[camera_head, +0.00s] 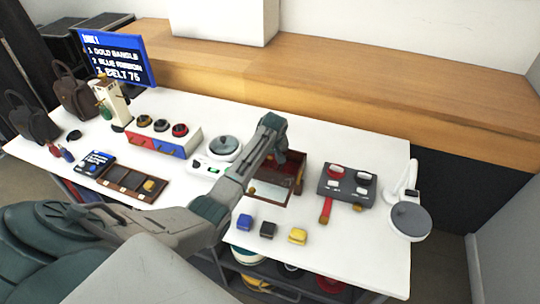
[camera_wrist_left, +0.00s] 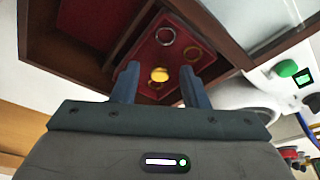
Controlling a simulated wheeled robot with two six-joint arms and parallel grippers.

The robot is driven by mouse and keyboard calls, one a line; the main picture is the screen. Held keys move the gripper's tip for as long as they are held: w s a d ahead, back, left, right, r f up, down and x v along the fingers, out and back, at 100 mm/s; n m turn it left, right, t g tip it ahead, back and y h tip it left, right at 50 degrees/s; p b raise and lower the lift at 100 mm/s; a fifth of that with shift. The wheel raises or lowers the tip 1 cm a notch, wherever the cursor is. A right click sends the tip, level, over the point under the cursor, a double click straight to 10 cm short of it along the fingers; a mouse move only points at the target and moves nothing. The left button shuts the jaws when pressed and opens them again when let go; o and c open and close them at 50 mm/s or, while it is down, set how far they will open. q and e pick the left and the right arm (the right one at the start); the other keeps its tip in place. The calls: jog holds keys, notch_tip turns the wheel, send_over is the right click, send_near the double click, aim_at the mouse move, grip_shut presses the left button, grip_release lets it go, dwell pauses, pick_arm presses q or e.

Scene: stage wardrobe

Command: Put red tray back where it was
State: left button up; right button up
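The red tray (camera_wrist_left: 150,52) shows in the left wrist view, lined in red, with a silver ring, a gold ring and a round yellow knob-like piece on it. It lies in or against a dark wooden box (camera_wrist_left: 50,45), which also has a red-lined part beside it. In the head view the box (camera_head: 299,180) stands on the white table, partly hidden by my left arm. My left gripper (camera_wrist_left: 159,76) is over the tray, its fingers apart on both sides of the yellow piece, with visible gaps. My right gripper is not in view.
The white table (camera_head: 340,255) holds a dark panel (camera_head: 347,183) with red and white pieces right of the box, a round scale (camera_head: 224,148) left, and blue, black and yellow blocks (camera_head: 268,230) in front. A lamp (camera_head: 410,217) stands at the right edge.

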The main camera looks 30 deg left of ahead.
pick_arm(q)
jog(key=shift+r, duration=0.3)
jog(key=b+v, duration=0.1)
jog(key=v, duration=1.1)
jog(key=shift+r+b, duration=0.35)
jog(key=shift+w+a, duration=0.1)
dwell(0.4)
